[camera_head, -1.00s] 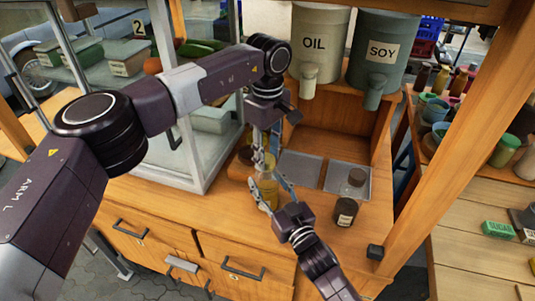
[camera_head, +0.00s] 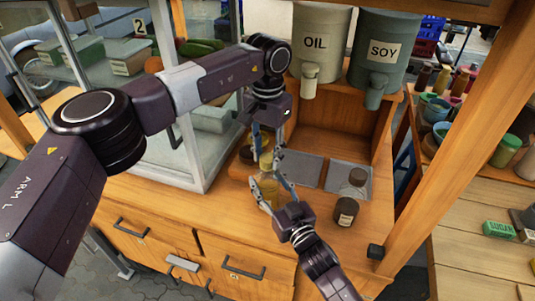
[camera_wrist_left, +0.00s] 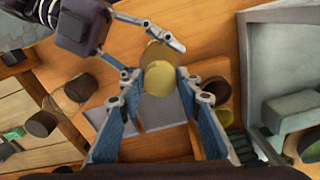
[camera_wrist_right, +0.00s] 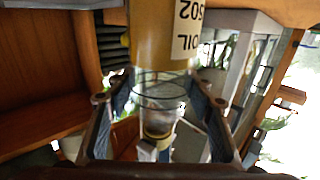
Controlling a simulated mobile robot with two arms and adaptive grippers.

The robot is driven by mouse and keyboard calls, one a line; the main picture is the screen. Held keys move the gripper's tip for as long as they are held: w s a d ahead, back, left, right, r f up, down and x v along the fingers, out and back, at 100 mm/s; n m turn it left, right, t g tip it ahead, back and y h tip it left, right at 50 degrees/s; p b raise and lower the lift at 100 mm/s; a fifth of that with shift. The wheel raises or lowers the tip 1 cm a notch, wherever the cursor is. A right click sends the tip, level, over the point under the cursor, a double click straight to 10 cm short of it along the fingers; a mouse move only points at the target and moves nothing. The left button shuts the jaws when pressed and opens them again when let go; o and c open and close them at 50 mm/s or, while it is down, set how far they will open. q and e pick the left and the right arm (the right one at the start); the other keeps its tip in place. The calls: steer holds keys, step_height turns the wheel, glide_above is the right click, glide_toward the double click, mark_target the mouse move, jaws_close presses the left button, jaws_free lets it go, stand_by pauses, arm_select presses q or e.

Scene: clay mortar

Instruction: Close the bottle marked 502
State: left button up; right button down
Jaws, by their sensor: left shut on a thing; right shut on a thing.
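The bottle marked 502 (camera_wrist_right: 160,40) is amber, with a white label reading OIL 502, and shows large in the right wrist view. In the head view the bottle (camera_head: 268,190) is upright over the counter. My right gripper (camera_head: 268,186) is shut around it from the front. My left gripper (camera_head: 265,146) points down just above the bottle, shut on a round yellow cap (camera_wrist_left: 159,78). In the left wrist view the cap is between its fingertips, in line with the bottle. Whether the cap touches the neck is hard to tell.
Metal trays (camera_head: 300,168) lie behind. OIL (camera_head: 318,40) and SOY (camera_head: 382,55) dispensers stand on the shelf. A glass case (camera_head: 190,165) is close on the left.

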arm_select(q)
steer(key=shift+r, duration=0.1)
steer(key=o, duration=0.7)
steer(key=shift+r, duration=2.25)
steer(key=shift+c, duration=0.3)
